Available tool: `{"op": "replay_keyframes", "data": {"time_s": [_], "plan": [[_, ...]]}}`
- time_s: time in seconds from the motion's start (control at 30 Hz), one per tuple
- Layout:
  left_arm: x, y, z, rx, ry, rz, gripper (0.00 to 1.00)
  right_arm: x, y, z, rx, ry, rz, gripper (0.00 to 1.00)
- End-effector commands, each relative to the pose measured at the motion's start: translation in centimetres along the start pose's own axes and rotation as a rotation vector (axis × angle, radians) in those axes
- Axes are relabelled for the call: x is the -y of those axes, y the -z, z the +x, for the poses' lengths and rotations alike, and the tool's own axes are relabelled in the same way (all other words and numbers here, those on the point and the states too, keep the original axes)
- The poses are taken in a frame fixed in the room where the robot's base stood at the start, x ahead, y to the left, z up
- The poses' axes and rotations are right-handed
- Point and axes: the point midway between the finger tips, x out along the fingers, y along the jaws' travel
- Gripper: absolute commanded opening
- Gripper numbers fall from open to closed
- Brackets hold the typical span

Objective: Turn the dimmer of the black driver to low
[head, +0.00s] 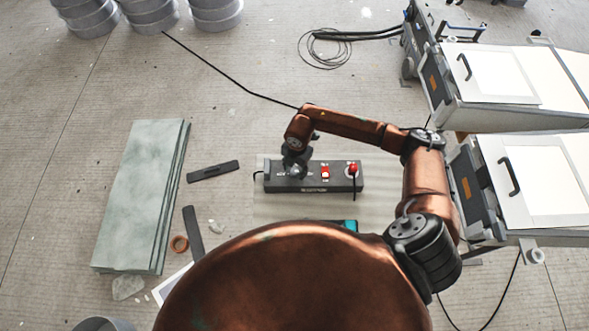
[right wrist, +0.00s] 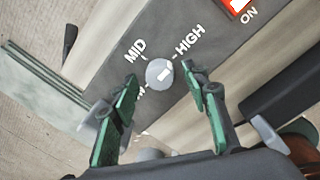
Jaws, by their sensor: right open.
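The black driver (head: 340,184) lies on a pale mat in the head view, a dark box with a row of controls on top. Its dimmer is a grey round knob (right wrist: 157,72) in the right wrist view, with MID and HIGH printed around it and a third label mostly hidden behind a finger. The knob's white mark appears to point toward HIGH. My right gripper (right wrist: 159,82) is open, its green-padded fingers on either side of the knob; contact cannot be told. In the head view the right gripper (head: 295,164) is over the driver's left end. My left gripper is out of view.
A red switch (head: 326,173) and a red knob-like part (head: 353,168) sit on the driver, right of my gripper. A pale mat (head: 275,208) is underneath. Greenish sheets (head: 140,195) and dark strips (head: 213,171) lie left. White-topped cases (head: 540,175) stand right.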

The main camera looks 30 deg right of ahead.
Motion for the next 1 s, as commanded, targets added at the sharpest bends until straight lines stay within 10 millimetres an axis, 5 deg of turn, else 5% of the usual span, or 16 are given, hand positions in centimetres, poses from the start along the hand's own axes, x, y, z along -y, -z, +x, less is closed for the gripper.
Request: {"op": "replay_keyframes", "data": {"time_s": [0.3,0.9,1.0], "plan": [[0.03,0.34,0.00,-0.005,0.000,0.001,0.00,0.00,0.02,0.29,0.000,0.000,0.000,0.42],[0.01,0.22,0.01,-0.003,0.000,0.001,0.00,-0.01,0.00,0.26,0.000,0.000,0.000,0.00],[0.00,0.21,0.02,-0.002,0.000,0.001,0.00,-0.01,-0.01,0.26,0.000,0.000,-0.002,0.00]]}}
